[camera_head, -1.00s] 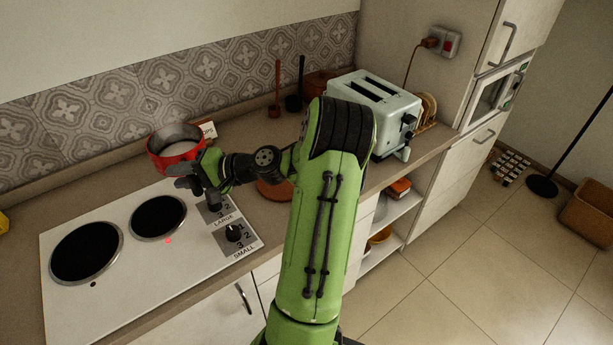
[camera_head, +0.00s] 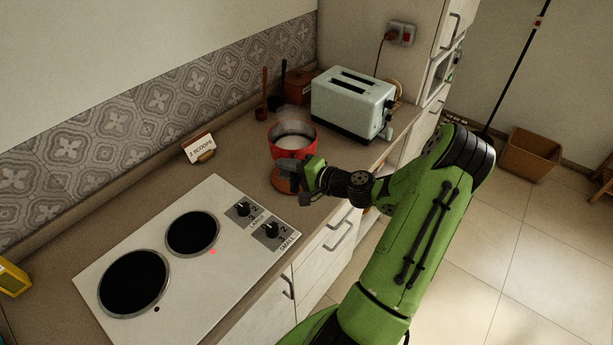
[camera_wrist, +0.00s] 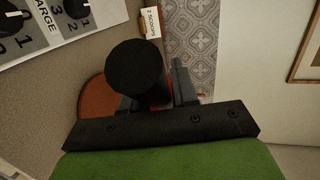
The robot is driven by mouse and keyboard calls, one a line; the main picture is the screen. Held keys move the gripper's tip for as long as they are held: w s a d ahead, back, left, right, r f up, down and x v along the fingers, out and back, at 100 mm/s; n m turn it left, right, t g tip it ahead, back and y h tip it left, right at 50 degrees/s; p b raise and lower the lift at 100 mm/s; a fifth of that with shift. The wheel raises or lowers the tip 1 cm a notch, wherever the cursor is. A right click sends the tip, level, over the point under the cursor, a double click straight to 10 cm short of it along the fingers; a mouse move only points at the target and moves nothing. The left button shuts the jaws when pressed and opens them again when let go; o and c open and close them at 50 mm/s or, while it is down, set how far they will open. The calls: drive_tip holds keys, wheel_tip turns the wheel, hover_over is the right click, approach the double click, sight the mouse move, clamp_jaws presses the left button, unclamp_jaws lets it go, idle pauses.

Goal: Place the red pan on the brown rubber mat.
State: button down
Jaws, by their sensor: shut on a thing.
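The red pan (camera_head: 291,146) with pale contents is in the head view, to the right of the hob. My gripper (camera_head: 296,178) is shut on it from the near side; the dark handle (camera_wrist: 136,66) shows in the wrist view. The brown round mat (camera_head: 284,180) lies on the counter below, partly hidden by the pan and my gripper. It also shows in the wrist view (camera_wrist: 97,103). The pan appears over the mat's far part; I cannot tell whether it is touching.
A pale toaster (camera_head: 352,104) stands close to the right of the pan. The white hob (camera_head: 220,258) with two plates is at the left, and a "2 scoops" card (camera_head: 199,148) is behind it. Brown utensils (camera_head: 265,92) stand behind the pan. Counter between card and pan is clear.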

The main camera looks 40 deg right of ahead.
wheel_tip(320, 180, down, 10)
drive_tip(key=shift+w+d+r+b, duration=0.1)
drive_tip(key=shift+r+b, duration=0.05)
drive_tip(key=shift+b, duration=0.35)
drive_tip(key=c, duration=0.9)
unclamp_jaws()
drive_tip(key=shift+f, duration=0.2)
drive_tip(key=shift+o, duration=0.2)
drive_tip(key=shift+r, duration=0.1)
drive_tip(key=v, duration=1.2)
